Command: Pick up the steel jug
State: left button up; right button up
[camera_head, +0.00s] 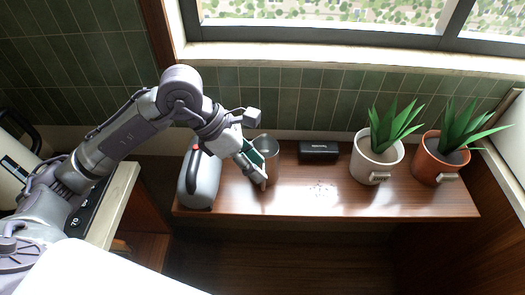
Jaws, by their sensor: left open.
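The steel jug (270,152) looks like a grey, open-topped metal vessel. It stands upright on the wooden counter (310,200), left of its middle. My left gripper (259,172) is open, at the jug's left front side, and hides part of it. I cannot tell whether a finger touches the jug. My right gripper is not in view.
A grey kettle (206,184) with a black handle stands close left of my gripper. A small black box (318,151) lies right of the jug. A white pot (373,168) and a terracotta pot (431,168) hold plants. The counter's front middle is mostly clear.

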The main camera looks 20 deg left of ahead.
aim_at(263, 186)
pick_arm(q)
jog(key=w+a+y, duration=0.1)
jog(key=a+y, duration=0.1)
jog(key=a, duration=0.2)
jog(key=p+x, duration=0.1)
jog(key=x, duration=0.5)
jog(key=p+x, duration=0.2)
jog(key=x, duration=0.5)
jog(key=shift+w+a+p, duration=0.15)
jog(key=shift+w+p, duration=0.05)
jog(key=shift+p, duration=0.1)
jog(key=shift+w+f, duration=0.1)
jog(key=shift+f, duration=0.3)
grip_shut()
jog(key=shift+r+t, duration=0.1)
jog(key=shift+t, duration=0.2)
